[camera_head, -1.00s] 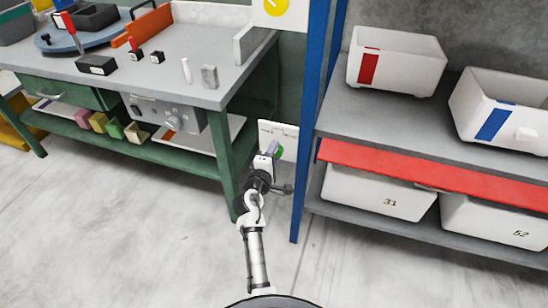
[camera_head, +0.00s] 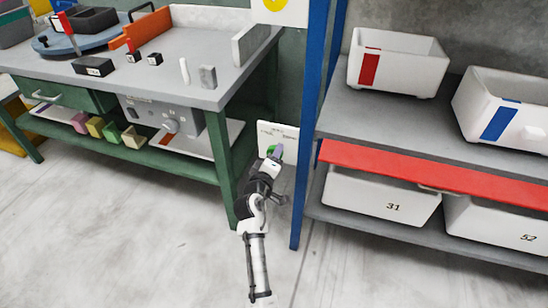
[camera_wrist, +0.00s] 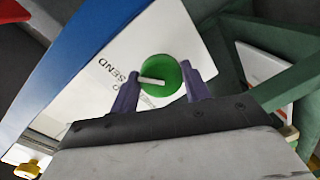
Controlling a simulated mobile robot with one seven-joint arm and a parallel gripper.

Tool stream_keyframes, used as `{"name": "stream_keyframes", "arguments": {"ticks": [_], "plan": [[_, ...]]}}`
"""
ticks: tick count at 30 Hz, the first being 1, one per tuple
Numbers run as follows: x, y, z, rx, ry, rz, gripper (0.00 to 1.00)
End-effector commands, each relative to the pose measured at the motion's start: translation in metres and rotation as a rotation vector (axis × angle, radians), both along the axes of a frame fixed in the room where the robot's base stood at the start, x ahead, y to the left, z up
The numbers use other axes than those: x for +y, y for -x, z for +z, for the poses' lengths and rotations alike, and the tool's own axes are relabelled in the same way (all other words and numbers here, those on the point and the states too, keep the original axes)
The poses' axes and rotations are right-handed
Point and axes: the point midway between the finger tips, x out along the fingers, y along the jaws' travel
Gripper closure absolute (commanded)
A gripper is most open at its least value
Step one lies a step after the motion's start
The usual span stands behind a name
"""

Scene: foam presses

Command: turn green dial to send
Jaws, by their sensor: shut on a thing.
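The green dial (camera_wrist: 163,72) is a round knob with a white pointer mark on a white panel (camera_wrist: 165,35). In the wrist view it sits between the two purple fingers of my gripper (camera_wrist: 161,88), which is shut on it. The word SEND is printed on the panel to the left of the dial. The pointer's outer end lies toward that side. A second label below the dial is partly hidden. In the head view the panel (camera_head: 290,134) is low beside the blue post, and my gripper (camera_head: 275,154) is at the small green dial (camera_head: 271,149).
A blue shelf post (camera_head: 311,110) stands just right of the panel, with a shelf of white bins (camera_head: 397,62) beyond. The green workbench leg (camera_head: 219,170) is to the left. The floor in front is clear.

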Motion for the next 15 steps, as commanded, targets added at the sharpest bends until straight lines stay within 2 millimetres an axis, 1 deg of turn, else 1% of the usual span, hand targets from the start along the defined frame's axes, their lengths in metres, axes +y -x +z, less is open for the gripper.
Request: {"name": "stream_keyframes", "arguments": {"ticks": [1,9,10,14,15], "plan": [[-0.0004,0.0005,-0.0025,0.004,-0.004,-0.001,0.76],[-0.0002,0.0004,-0.0024,0.005,-0.004,-0.001,0.76],[-0.0002,0.0004,-0.0024,0.005,-0.004,-0.001,0.50],[-0.0001,0.0003,-0.0018,0.004,-0.003,0.000,0.33],[0.0000,0.0002,-0.0015,0.003,-0.003,-0.001,0.33]]}}
